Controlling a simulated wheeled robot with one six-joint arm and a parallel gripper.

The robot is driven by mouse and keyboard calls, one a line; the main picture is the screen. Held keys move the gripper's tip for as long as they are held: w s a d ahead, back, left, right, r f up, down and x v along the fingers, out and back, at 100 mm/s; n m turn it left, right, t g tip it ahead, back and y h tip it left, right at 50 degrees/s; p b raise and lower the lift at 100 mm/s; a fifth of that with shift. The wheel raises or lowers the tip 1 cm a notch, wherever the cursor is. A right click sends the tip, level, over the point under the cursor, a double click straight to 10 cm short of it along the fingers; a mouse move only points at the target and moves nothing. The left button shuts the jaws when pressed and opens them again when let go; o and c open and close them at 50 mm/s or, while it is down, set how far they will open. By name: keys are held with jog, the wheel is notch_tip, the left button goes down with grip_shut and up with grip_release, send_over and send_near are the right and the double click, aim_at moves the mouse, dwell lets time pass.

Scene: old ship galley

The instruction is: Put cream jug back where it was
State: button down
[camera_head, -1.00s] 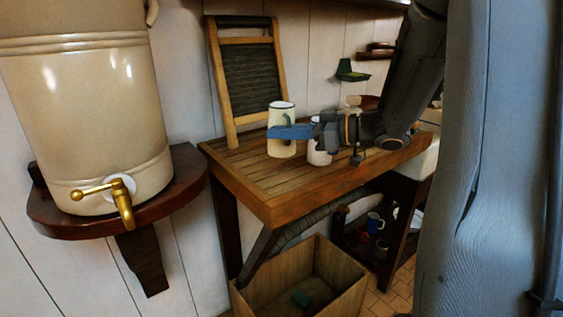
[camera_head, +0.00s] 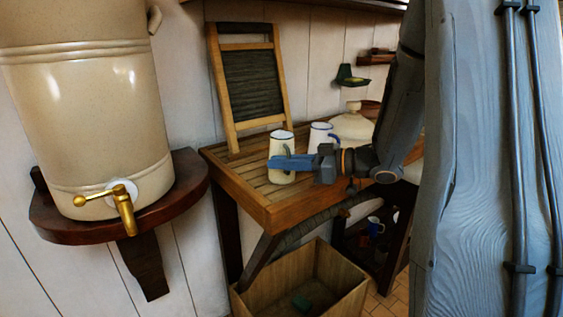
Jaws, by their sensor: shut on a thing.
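My gripper (camera_head: 290,162) reaches in from the right and is shut on the jug. Its blue fingers cover the jug's middle. I cannot tell whether the jug's base touches the table (camera_head: 240,174) or hangs just above it. A white jug with a blue rim (camera_head: 322,132) stands behind my gripper, its lower part partly hidden.
A washboard (camera_head: 250,85) leans on the wall behind the table. A pale lidded vessel (camera_head: 352,128) stands further right, partly behind my arm. A large stoneware dispenser with a brass tap (camera_head: 90,120) is at left. An open wooden crate (camera_head: 335,297) is below. The table's left end is clear.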

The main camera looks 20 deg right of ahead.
jog(key=c, duration=1.9)
grip_release()
jog(key=shift+o, duration=0.2)
jog(key=shift+r, duration=0.15)
jog(key=b+v, duration=0.2)
jog(key=v, duration=1)
